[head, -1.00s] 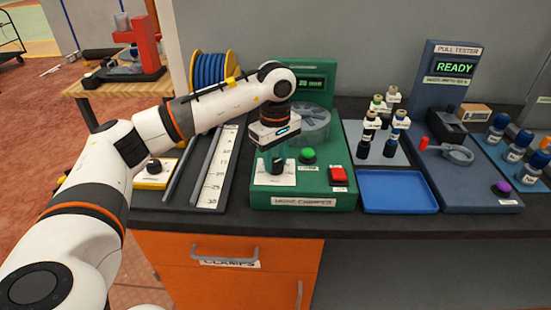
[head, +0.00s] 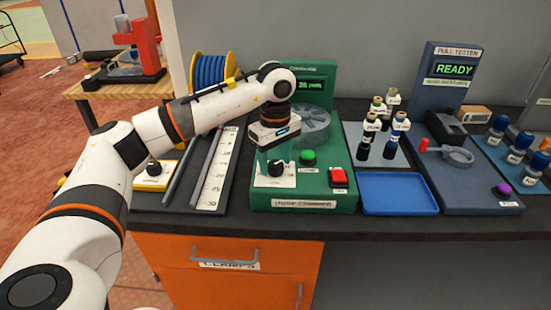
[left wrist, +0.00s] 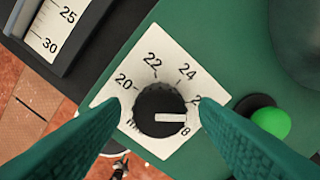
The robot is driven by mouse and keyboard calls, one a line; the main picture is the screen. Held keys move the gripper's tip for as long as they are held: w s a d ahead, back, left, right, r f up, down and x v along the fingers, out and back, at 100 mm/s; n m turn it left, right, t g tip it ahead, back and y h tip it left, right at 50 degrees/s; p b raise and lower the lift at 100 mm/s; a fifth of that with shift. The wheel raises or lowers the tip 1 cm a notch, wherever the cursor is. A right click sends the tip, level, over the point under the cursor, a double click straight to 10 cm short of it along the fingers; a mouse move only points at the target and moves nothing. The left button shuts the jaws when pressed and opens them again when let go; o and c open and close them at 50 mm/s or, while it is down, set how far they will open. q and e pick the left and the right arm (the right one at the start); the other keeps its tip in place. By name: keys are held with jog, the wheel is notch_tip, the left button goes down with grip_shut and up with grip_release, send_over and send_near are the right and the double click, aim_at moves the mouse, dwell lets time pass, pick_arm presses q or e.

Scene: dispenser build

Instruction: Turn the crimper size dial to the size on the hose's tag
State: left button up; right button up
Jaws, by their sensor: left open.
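The crimper size dial is a black knob (left wrist: 150,100) with a white pointer bar, on a white plate (left wrist: 103,97) marked 20, 22, 24 and further numbers partly hidden by the right-hand finger. The pointer bar faces right, between the two partly covered numbers. In the head view the knob (head: 275,169) sits at the front left of the green hose crimper (head: 300,203). My left gripper (left wrist: 162,108) is open, pointing down, with one teal finger on either side of the knob; I cannot tell whether they touch it. It also shows in the head view (head: 274,157). My right gripper is out of view. I see no readable hose tag.
On the crimper are a green button (head: 308,157), a red button (head: 338,177) and a lit display (head: 317,86) too small to read surely. A blue tray (head: 398,193) and several tagged dark pieces (head: 388,140) stand right. A ruler board (head: 215,172) lies left.

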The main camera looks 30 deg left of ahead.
aim_at(276, 163)
pick_arm(q)
notch_tip(276, 163, up, 12)
dwell(0.4)
jog(key=shift+f, duration=0.15)
dwell(0.3)
